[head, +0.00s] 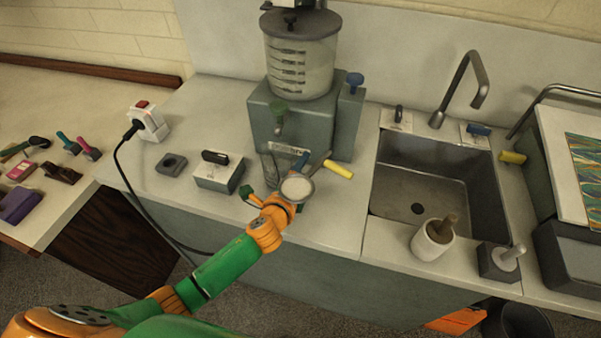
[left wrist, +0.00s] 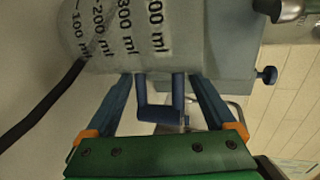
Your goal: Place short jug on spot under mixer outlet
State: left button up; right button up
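The short jug (left wrist: 115,45) is clear with black millilitre marks and a dark blue handle (left wrist: 160,114). In the head view the jug (head: 268,167) seems to stand low in front of the mixer (head: 290,128), partly hidden by my left gripper (head: 293,172). In the left wrist view, the blue fingers of my left gripper (left wrist: 163,100) are apart, one on each side of the handle, with gaps visible. The green mixer outlet (head: 279,118) is on the mixer's front. The spot under it is hidden. My right gripper is out of view.
A yellow-handled tool (head: 338,169) lies right of my left gripper. A grey switch box (head: 219,172) and a small grey block (head: 171,163) stand to the left, near a black cable (head: 122,175). The sink (head: 417,208) is to the right, with a white pot (head: 432,240) in front.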

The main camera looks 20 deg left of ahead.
pick_arm(q)
jog(key=shift+s+r, duration=0.1)
jog(key=shift+r, duration=0.05)
jog(key=d+v, duration=0.1)
jog(key=v, duration=1)
jog(key=shift+s+a, duration=0.4)
jog(key=shift+a, duration=0.1)
jog(key=shift+r, duration=0.1)
jog(key=s+a+f+n+g+y, duration=0.1)
jog(key=s+a+f+n+g, duration=0.1)
jog(key=s+f+n+g, duration=0.55)
jog(key=s+a+f+n+g, duration=0.2)
jog(key=s+f+n+g, duration=0.2)
jog(key=s+n, duration=0.55)
notch_tip(320, 180, down, 16)
jog(key=s, duration=0.1)
jog(key=s+a+f+g, duration=0.2)
jog(key=s+f, duration=0.7)
jog(key=s, duration=0.3)
jog(key=shift+s+f, duration=0.2)
jog(key=shift+f, duration=0.05)
